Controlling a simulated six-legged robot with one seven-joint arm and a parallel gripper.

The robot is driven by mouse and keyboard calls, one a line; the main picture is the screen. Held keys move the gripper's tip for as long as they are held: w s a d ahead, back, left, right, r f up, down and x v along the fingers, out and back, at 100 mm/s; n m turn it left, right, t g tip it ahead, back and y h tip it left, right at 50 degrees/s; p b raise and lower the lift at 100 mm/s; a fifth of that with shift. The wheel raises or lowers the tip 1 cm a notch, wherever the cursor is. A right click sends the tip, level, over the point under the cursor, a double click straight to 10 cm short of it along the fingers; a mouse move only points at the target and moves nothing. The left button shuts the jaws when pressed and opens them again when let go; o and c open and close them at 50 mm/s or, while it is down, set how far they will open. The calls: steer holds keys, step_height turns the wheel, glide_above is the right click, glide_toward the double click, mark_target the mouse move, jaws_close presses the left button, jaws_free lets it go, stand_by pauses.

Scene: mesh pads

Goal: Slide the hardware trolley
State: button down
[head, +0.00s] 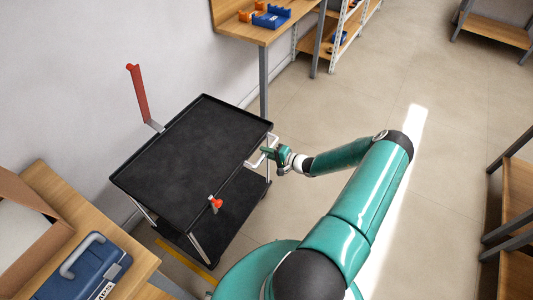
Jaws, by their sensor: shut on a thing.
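The hardware trolley (185,151) stands left of the middle in the head view. It has a black upper tray with a raised rim, a black lower shelf (228,213) and pale metal legs. A white handle (253,163) sticks out from its right side near the far corner. My gripper (267,153) is at this handle and shut on it. The exact contact of the fingers is small and partly hidden by the gripper body. My green arm reaches in from the lower right.
A wooden bench with a blue toolbox (84,268) is at lower left. Another bench (243,31) stands beyond the trolley.

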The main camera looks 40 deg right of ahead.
steer(key=c, duration=1.3)
jaws_free()
steer(key=shift+c, duration=0.2)
steer(key=shift+s+d, duration=0.1)
steer(key=v, duration=1.3)
steer(key=shift+s, duration=0.35)
steer(key=w+a+r+n+g, duration=0.2)
steer(key=a+r+n+g, duration=0.35)
steer(key=a+r, duration=0.65)
steer(key=w+a+r+n+g, duration=0.2)
steer(key=a+r+n+g, duration=0.45)
steer(key=r, duration=0.85)
steer(key=s+a+r+n+t+h, duration=0.1)
steer(key=s+a+r+h, duration=0.1)
steer(key=s+a+r, duration=0.5)
steer(key=s+a+r+n+t+h, duration=0.1)
steer(key=s+a+r+t+h, duration=0.1)
steer(key=s+a+r, duration=0.5)
steer(key=a+r+h, duration=0.1)
steer(key=a+r, duration=0.2)
steer(key=r, duration=0.1)
steer(key=shift+a+r, duration=0.25)
steer(key=shift+r, duration=0.1)
